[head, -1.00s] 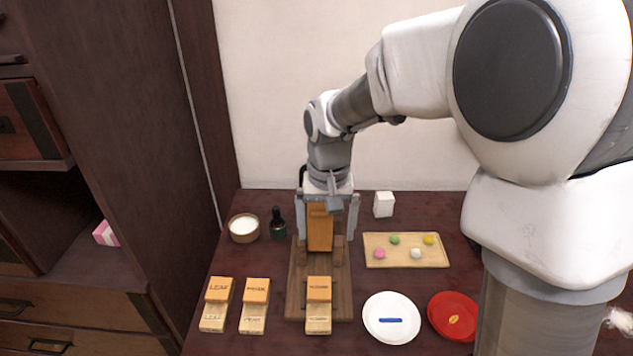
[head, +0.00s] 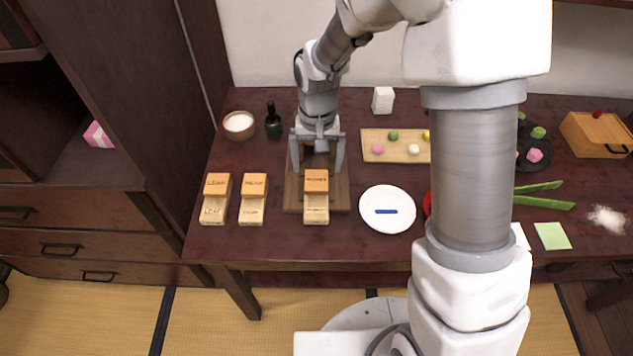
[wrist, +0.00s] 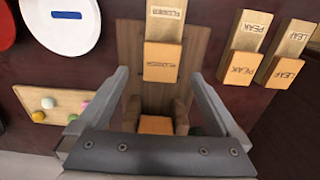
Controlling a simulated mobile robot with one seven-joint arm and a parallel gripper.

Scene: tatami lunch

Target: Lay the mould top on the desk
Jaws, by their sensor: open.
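The orange mould top marked FLOWER (head: 316,181) rests over one end of its pale lettered base on a brown wooden board (head: 343,196); it also shows in the wrist view (wrist: 162,62). My gripper (head: 318,170) is open above the back of the board, its fingers spread left and right. In the wrist view another orange wooden block (wrist: 155,125) shows between the fingers, with no visible contact. In the head view my gripper hides most of that block. The dark red desk (head: 240,238) carries everything.
PEAK (head: 252,198) and LEAF (head: 215,198) moulds stand left of the board. A white plate (head: 387,225) with a blue strip lies right. Behind are a bowl (head: 239,125), a dark bottle (head: 273,122) and a sweets tray (head: 372,134). Bare desk shows along the front edge.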

